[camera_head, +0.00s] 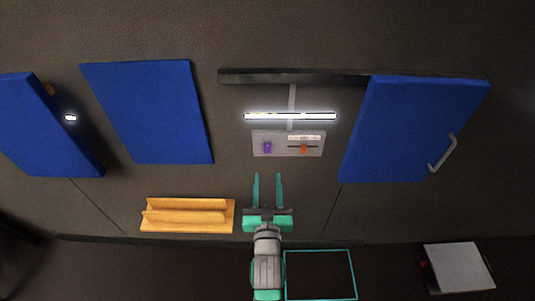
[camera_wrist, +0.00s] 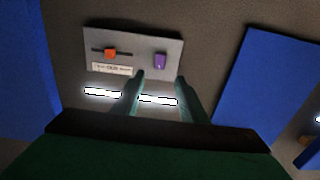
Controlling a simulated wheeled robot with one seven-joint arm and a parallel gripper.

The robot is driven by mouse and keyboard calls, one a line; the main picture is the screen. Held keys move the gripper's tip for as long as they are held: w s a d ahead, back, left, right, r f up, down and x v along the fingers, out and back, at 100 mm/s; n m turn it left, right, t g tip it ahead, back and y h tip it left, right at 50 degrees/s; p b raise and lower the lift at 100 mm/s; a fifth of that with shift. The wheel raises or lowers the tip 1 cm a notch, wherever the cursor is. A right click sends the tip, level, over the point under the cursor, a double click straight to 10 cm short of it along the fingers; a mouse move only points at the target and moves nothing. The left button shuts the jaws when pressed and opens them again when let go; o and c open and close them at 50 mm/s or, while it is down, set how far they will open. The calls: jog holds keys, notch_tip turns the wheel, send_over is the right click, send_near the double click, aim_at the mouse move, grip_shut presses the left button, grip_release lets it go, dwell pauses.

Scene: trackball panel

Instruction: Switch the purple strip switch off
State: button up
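The purple strip switch (camera_head: 267,147) is a small purple block on the left part of a light grey panel (camera_head: 259,136). In the wrist view, which shows the panel upside down, the purple switch (camera_wrist: 160,60) is on the right. A lit white strip (camera_head: 290,116) glows above the panel. My gripper (camera_head: 267,176) is open and empty, its two teal fingers pointing at the panel from below. In the wrist view the fingertips (camera_wrist: 160,76) lie on either side of the purple switch's line, apart from it as far as I can tell.
An orange slider (camera_head: 304,149) with a label above it sits beside the purple switch. Blue panels (camera_head: 150,110) stand left, and a blue door (camera_head: 415,130) with a handle stands right. A yellow shelf (camera_head: 188,214) is at lower left. The space before the panel looks clear.

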aim_at(267, 148)
jog(key=shift+w+r, duration=0.1)
jog(key=shift+w, duration=5.4)
grip_shut()
